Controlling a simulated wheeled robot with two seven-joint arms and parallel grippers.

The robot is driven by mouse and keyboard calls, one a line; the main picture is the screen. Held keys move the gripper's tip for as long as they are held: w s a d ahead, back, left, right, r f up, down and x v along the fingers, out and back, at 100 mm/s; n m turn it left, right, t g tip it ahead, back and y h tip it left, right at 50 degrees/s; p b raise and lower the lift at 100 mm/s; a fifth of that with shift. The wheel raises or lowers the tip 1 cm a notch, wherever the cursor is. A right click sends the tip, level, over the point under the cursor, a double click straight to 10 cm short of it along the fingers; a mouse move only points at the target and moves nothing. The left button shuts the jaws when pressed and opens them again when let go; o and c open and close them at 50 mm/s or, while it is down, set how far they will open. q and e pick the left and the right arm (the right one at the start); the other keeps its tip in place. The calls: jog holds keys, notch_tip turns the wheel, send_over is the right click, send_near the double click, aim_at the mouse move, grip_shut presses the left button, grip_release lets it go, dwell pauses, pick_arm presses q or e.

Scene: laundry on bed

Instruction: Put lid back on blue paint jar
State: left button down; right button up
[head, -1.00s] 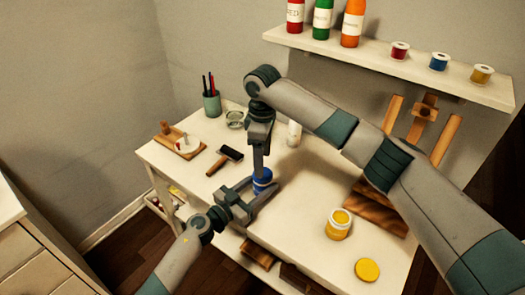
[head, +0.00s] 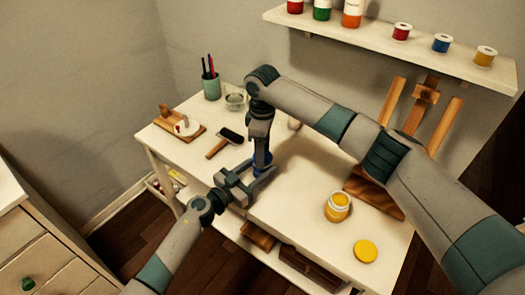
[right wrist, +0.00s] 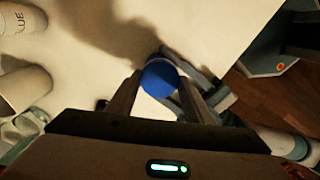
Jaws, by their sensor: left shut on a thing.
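The blue paint jar (head: 262,170) stands near the table's front edge in the head view, mostly hidden by my grippers. My left gripper (head: 252,175) is shut on it from the front left, its fingers beside the jar. My right gripper (head: 262,152) points straight down over the jar. In the right wrist view, the round blue lid (right wrist: 160,78) lies between the tips of my right gripper (right wrist: 160,85), one finger close on each side. I cannot tell whether these fingers press on the lid, or whether the lid touches the jar's rim.
An open yellow jar (head: 338,207) and its yellow lid (head: 365,250) sit right on the table (head: 300,195). A wooden easel (head: 385,190) stands at the right back.

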jog(key=shift+m, duration=0.9)
jog(key=o, duration=1.2)
jog(key=shift+r, duration=0.15)
notch_tip(320, 180, up, 12)
jog(key=shift+f, duration=0.1)
pick_arm(q)
jog(key=c, duration=0.8)
grip_release()
jog(key=shift+a, duration=0.1)
